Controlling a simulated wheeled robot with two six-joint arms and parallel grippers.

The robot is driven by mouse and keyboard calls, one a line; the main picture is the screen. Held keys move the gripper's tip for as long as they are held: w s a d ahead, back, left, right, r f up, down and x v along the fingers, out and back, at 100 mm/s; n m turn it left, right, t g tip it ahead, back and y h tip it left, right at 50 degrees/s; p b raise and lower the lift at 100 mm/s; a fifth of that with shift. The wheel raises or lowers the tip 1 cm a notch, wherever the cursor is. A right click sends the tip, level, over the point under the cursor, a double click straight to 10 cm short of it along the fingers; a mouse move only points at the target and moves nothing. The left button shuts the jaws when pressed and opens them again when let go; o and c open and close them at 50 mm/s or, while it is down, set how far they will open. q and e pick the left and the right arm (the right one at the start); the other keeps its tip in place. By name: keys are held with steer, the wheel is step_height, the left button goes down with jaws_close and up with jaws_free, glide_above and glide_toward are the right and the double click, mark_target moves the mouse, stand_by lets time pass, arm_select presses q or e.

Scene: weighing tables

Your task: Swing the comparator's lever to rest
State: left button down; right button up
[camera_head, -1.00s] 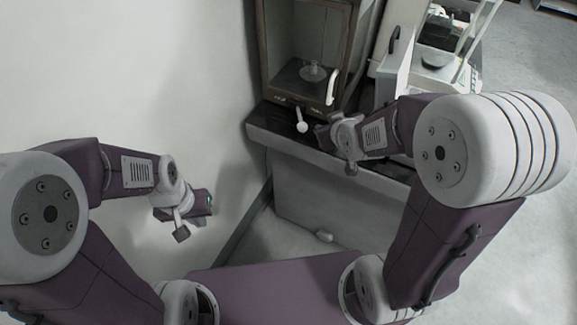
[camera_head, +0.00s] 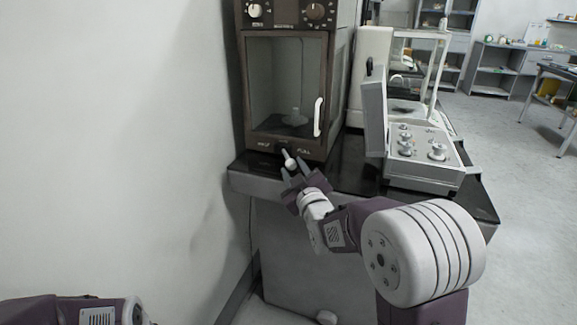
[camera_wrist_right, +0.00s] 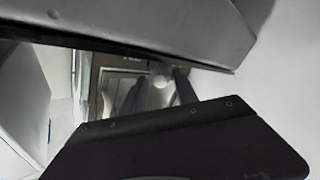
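The comparator (camera_head: 287,35) is a tall brown-framed cabinet with a glass door and a white door handle (camera_head: 318,117). Its lever has a white ball knob (camera_head: 290,164) that sticks out at the front below the door, between two printed labels, one reading FULL. My right gripper (camera_head: 295,170) is open, its dark fingertips on either side of the knob or just short of it; contact cannot be told. The right wrist view shows the pale knob (camera_wrist_right: 161,80) between the two fingers. My left gripper is out of view; only part of that arm shows at lower left.
The dark tabletop (camera_head: 358,165) has a narrow free strip in front. A white wall (camera_head: 110,130) is close on the left.

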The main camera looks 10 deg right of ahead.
mark_target(289, 158)
steer(key=w, duration=0.5)
steer(key=shift+w+b, duration=0.1)
steer(key=shift+b, duration=0.25)
jaws_close()
steer(key=shift+f, duration=0.1)
stand_by(0.9)
